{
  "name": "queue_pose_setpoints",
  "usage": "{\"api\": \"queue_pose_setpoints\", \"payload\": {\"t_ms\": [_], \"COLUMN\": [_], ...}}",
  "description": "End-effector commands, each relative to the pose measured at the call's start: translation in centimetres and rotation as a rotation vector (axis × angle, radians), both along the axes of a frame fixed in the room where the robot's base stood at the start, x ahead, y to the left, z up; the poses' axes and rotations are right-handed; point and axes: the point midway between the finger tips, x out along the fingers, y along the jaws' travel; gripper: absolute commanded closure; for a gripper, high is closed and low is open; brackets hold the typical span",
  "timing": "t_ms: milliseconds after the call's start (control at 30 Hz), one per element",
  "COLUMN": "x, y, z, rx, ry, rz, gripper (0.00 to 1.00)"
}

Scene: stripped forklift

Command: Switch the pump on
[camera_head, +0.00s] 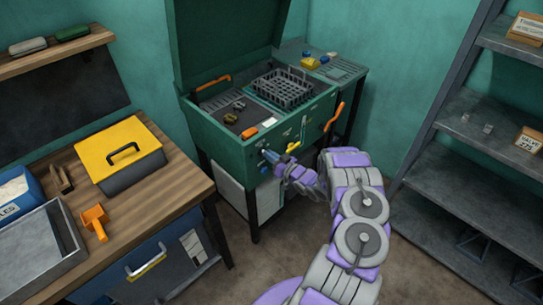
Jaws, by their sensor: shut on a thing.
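The green washer cabinet (225,153) stands at the back centre with its lid up. Small controls sit on its front face, including a yellow lever (293,147) and a small blue part (264,168). My purple and grey arm reaches in from the bottom right. My gripper (270,158) is at the front face, left of the yellow lever, and is shut on a small blue control there. The fingers cover most of that control, so its setting cannot be told. No clear pump label is readable.
An orange handle (333,117) sticks out at the cabinet's right corner. A black basket (283,88) lies inside. A wooden bench (150,196) with a yellow-lidded box (119,154) stands left. Grey shelves (465,200) stand right. Some floor between is free.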

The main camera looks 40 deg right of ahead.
Motion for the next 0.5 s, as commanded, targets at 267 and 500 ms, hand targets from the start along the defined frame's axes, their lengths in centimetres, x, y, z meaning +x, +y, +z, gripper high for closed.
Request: {"api": "queue_pose_setpoints", "payload": {"t_ms": [267, 500], "x": [1.15, 1.22], "y": [-0.61, -1.0], "z": [1.65, 1.76], "rx": [0.227, 0.449], "ry": [-0.014, 0.001], "rz": [0.004, 0.009], "gripper": [1.0, 1.0]}}
